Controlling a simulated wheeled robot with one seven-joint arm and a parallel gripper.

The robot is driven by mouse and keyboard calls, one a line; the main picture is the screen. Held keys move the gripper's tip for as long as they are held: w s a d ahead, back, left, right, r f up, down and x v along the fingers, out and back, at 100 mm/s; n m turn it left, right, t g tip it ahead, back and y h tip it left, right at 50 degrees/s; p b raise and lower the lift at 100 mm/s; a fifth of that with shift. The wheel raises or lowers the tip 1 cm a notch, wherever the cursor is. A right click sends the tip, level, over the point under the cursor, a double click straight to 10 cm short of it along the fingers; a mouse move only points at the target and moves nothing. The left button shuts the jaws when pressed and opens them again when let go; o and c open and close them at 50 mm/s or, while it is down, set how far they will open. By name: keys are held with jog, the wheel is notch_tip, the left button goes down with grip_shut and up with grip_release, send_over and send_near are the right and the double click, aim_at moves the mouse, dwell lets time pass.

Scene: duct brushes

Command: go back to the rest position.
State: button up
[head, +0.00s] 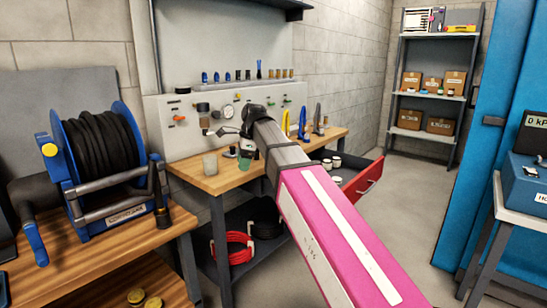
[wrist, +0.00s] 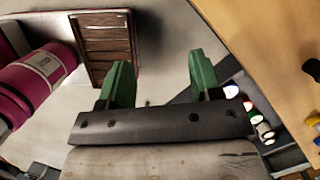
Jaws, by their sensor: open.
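My gripper (wrist: 160,80) shows in the wrist view with its two green fingers spread wide apart and nothing between them. Pale floor lies beyond the fingertips. In the head view my pink arm reaches from the bottom edge up toward the workbench (head: 208,184), and its grey wrist end is in front of the bench's back panel. The fingers cannot be made out clearly there.
An open red drawer (head: 366,184) with several small jars juts from the bench; jars also show beside the right finger in the wrist view. A blue hose reel (head: 100,150) stands on the left table. Floor (head: 415,195) right of the drawer is clear.

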jog(key=s+d+f+n+h, duration=0.1)
jog(key=s+d+f+n, duration=0.3)
jog(key=d+f, duration=0.6)
jog(key=s+d+f+n+h, duration=0.1)
jog(key=s+d+f+n, duration=0.3)
jog(key=d+f, duration=0.6)
jog(key=s+d+f+n, duration=0.4)
jog(key=d+f+n, duration=0.3)
jog(key=f, duration=1.1)
jog(key=d, duration=0.3)
jog(key=shift+s+f+n+h, duration=0.2)
jog(key=shift+f+n+h, duration=0.1)
jog(key=shift+f+h, duration=0.1)
jog(key=shift+a, duration=0.1)
